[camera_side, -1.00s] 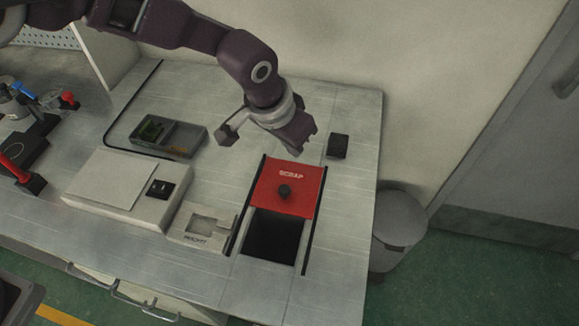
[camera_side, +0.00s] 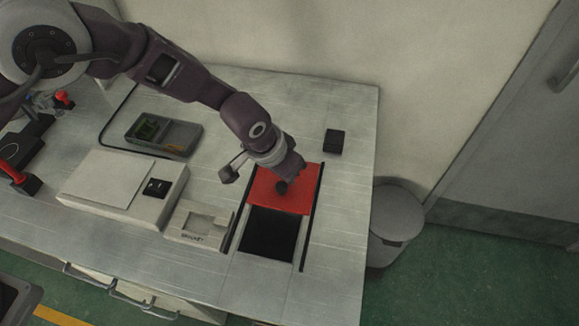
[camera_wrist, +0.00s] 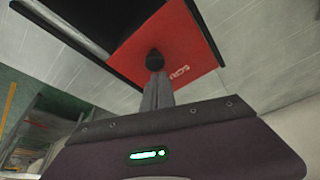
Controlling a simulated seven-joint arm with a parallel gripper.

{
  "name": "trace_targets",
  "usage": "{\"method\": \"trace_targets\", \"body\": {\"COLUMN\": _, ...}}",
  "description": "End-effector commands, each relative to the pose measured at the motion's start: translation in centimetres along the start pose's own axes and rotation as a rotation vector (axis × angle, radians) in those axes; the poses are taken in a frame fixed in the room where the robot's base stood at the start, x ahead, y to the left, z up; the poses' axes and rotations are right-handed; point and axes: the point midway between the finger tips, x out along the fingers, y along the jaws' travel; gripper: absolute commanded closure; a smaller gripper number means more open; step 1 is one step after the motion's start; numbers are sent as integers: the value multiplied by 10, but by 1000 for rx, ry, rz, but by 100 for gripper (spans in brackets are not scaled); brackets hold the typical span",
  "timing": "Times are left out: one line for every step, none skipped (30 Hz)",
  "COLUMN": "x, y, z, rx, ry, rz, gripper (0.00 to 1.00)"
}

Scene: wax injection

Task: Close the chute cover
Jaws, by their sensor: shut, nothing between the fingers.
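The red chute cover (camera_side: 296,202) lies at the far end between two dark rails. It has a round black knob (camera_side: 281,187) and a SCRAP label, which shows in the wrist view. The dark chute opening (camera_side: 267,234) is uncovered on its near side. My gripper (camera_side: 287,180) is over the far part of the cover, right by the knob. In the wrist view the fingers (camera_wrist: 157,90) are shut together with nothing between them, their tips close to the knob (camera_wrist: 155,61). I cannot tell whether they touch it.
A grey box with a cut-out (camera_side: 200,222) sits left of the chute, beside a larger pale machine (camera_side: 120,190). A two-part tray (camera_side: 163,134) lies further back. A small black block (camera_side: 335,141) stands behind right. A grey bin (camera_side: 396,225) is on the floor, right.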

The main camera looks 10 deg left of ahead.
Motion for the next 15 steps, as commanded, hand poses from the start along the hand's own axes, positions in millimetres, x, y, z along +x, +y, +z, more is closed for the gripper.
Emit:
{"method": "trace_targets", "body": {"x": 0, "y": 0, "z": 0, "rx": 0, "ry": 0, "rz": 0, "gripper": 100}}
{"method": "trace_targets", "body": {"x": 0, "y": 0, "z": 0, "rx": 0, "ry": 0, "rz": 0, "gripper": 100}}
{"method": "trace_targets", "body": {"x": 0, "y": 0, "z": 0, "rx": 0, "ry": 0, "rz": 0, "gripper": 100}}
{"method": "trace_targets", "body": {"x": 0, "y": 0, "z": 0, "rx": 0, "ry": 0, "rz": 0, "gripper": 100}}
{"method": "trace_targets", "body": {"x": -1, "y": 1, "z": 1, "rx": 1, "ry": 0, "rz": 0, "gripper": 100}}
{"method": "trace_targets", "body": {"x": -2, "y": 3, "z": 4, "rx": 1, "ry": 0, "rz": 0, "gripper": 100}}
{"method": "trace_targets", "body": {"x": -3, "y": 5, "z": 8, "rx": 2, "ry": -1, "rz": 0, "gripper": 100}}
{"method": "trace_targets", "body": {"x": -5, "y": 7, "z": 12, "rx": 3, "ry": -1, "rz": -1, "gripper": 100}}
{"method": "trace_targets", "body": {"x": -8, "y": 12, "z": 20, "rx": 4, "ry": -1, "rz": 0, "gripper": 100}}
{"method": "trace_targets", "body": {"x": -10, "y": 16, "z": 27, "rx": 5, "ry": -3, "rz": -1, "gripper": 100}}
{"method": "trace_targets", "body": {"x": -13, "y": 20, "z": 35, "rx": 6, "ry": -3, "rz": 0, "gripper": 100}}
{"method": "trace_targets", "body": {"x": -17, "y": 26, "z": 45, "rx": 7, "ry": -4, "rz": 0, "gripper": 100}}
{"method": "trace_targets", "body": {"x": -19, "y": 29, "z": 53, "rx": 6, "ry": -3, "rz": 0, "gripper": 100}}
{"method": "trace_targets", "body": {"x": -22, "y": 33, "z": 60, "rx": 7, "ry": -4, "rz": 0, "gripper": 100}}
{"method": "trace_targets", "body": {"x": -25, "y": 38, "z": 69, "rx": 6, "ry": -4, "rz": 0, "gripper": 100}}
